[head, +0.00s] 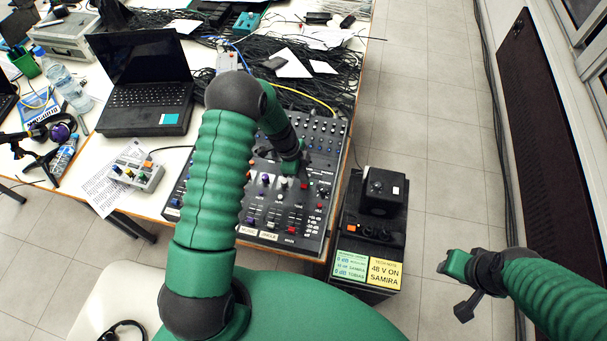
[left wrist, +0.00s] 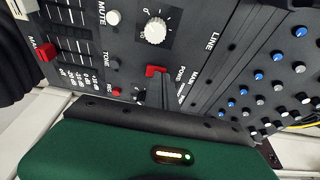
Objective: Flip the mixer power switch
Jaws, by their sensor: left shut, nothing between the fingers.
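The black mixer (head: 328,162) lies on the table's right end and is covered in knobs, sliders and buttons. In the left wrist view, a red switch (left wrist: 156,71) sits beside the POWER lettering, below a white knob (left wrist: 155,31). My left gripper (head: 289,167) is over the upper middle of the mixer, pointing down, shut and empty. In the left wrist view its dark finger end is close to the red switch; I cannot tell whether they touch. My right gripper (head: 461,283) hangs over the floor at the right, away from the mixer; its finger gap is unclear.
A laptop (head: 148,85) and a small control box (head: 137,170) stand left of the mixer. Tangled black cables (head: 320,75) lie behind it. A black equipment case (head: 372,225) with notes stands to its right. The tiled floor further right is clear.

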